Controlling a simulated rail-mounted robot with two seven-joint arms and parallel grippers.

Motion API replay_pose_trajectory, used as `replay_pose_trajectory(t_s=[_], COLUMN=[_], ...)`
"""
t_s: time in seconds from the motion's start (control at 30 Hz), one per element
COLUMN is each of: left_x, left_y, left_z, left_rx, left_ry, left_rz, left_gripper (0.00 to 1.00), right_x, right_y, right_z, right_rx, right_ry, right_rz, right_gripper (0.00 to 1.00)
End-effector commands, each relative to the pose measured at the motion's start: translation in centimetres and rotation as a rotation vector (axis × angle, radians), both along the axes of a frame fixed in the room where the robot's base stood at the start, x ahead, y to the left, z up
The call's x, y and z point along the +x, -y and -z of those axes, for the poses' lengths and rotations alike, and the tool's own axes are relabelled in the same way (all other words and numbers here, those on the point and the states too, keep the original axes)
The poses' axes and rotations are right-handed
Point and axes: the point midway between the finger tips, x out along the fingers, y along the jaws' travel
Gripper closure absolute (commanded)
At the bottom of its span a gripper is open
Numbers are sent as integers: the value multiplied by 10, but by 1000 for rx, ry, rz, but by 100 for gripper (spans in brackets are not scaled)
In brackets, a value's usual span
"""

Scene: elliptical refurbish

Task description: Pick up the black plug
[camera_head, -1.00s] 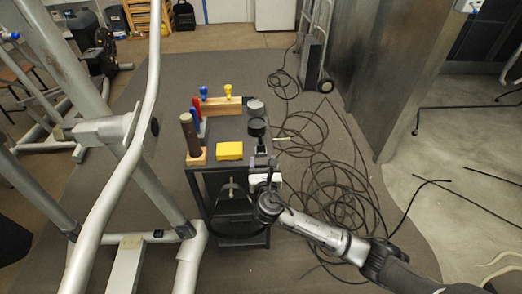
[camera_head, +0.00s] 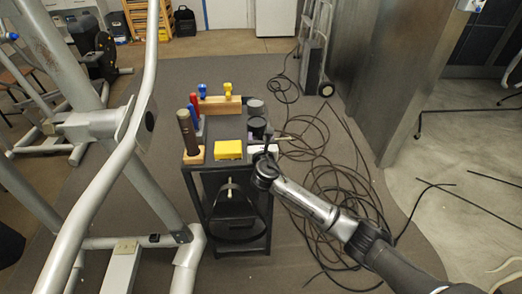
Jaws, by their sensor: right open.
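A small black cylinder (camera_head: 258,127) stands near the right edge of the black cart's top (camera_head: 226,132); it looks like the black plug, but at this size I cannot be sure. A second dark round piece (camera_head: 256,106) stands just behind it. My right gripper (camera_head: 257,139) reaches in from the lower right. It is open, just in front of the nearer black cylinder. Its fingers are small and partly hidden by my wrist, and I cannot tell whether they touch the cylinder. My left gripper is not in view.
On the cart are a yellow block (camera_head: 228,150), a brown cylinder on a wooden base (camera_head: 189,136), red and blue tools (camera_head: 196,112) and a wooden rack (camera_head: 220,105). Coiled black cable (camera_head: 335,180) lies right of the cart. A grey metal frame (camera_head: 130,140) stands at left.

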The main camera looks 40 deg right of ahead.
Motion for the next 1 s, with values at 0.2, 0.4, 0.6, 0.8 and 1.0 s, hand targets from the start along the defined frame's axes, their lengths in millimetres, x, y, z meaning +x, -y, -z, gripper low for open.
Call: replay_pose_trajectory(t_s=[0.2,0.4,0.6,0.8,1.0], left_x=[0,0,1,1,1], left_y=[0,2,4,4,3], left_z=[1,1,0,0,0], left_rx=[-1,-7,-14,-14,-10], left_ry=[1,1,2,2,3], left_rz=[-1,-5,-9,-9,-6], left_gripper=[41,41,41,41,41], right_x=[3,3,2,2,2], right_y=[2,1,1,1,1], right_z=[-1,0,0,0,0], right_rx=[0,0,0,0,0], right_ry=[0,0,0,0,0], right_rz=[-1,-1,-1,-1,-1], right_gripper=[40,51,70,89,94])
